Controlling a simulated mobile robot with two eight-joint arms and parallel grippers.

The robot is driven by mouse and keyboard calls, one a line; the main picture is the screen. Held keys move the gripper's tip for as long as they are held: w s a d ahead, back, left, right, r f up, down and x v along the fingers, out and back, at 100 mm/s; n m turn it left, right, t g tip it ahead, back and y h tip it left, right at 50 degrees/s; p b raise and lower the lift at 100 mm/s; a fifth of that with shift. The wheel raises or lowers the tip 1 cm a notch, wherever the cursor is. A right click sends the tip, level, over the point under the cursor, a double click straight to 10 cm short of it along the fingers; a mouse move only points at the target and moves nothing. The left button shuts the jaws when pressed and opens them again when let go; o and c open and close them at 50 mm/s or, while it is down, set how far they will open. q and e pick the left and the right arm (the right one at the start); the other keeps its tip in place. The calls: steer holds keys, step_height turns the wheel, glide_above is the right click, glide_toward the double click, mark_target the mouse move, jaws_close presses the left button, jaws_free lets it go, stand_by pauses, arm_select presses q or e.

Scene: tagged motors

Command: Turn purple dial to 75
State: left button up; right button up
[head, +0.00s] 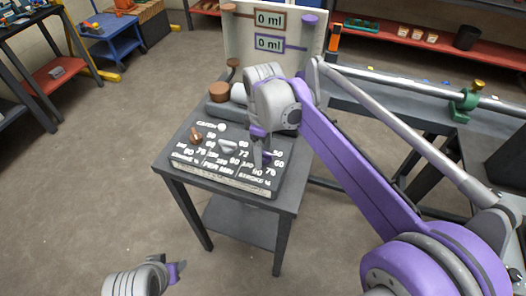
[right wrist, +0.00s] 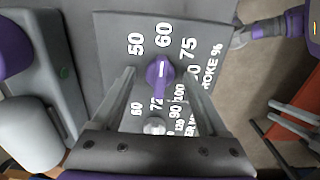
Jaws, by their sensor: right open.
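The purple dial (right wrist: 158,76) sits on a grey panel (right wrist: 112,38) in the right wrist view, with 50, 60, 75 and 100 printed around it. Its narrow end seems to point toward the 60. My right gripper (right wrist: 160,82) is open, with one finger on each side of the dial; I cannot tell whether they touch it. In the head view the right gripper (head: 261,150) reaches down over the right part of the panel and partly hides the purple dial (head: 267,158). My left gripper (head: 178,270) is low at the left, away from the table; its jaws are unclear.
A copper dial (head: 195,136) and a pale dial (head: 227,147) share the panel. A motor with a copper cap (head: 219,90) stands behind it. Two displays on the back board (head: 236,52) read 0 ml. A bench with a long metal shaft (head: 400,84) is at the right.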

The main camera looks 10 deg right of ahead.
steer(key=shift+f, duration=0.2)
jaws_close()
stand_by(0.3)
steer(key=shift+m, duration=0.4)
steer(key=m+p, duration=0.2)
steer(key=shift+r+m, duration=0.1)
steer(key=shift+m, duration=0.3)
steer(key=m+p, duration=0.1)
steer(key=m, duration=0.4)
stand_by(0.3)
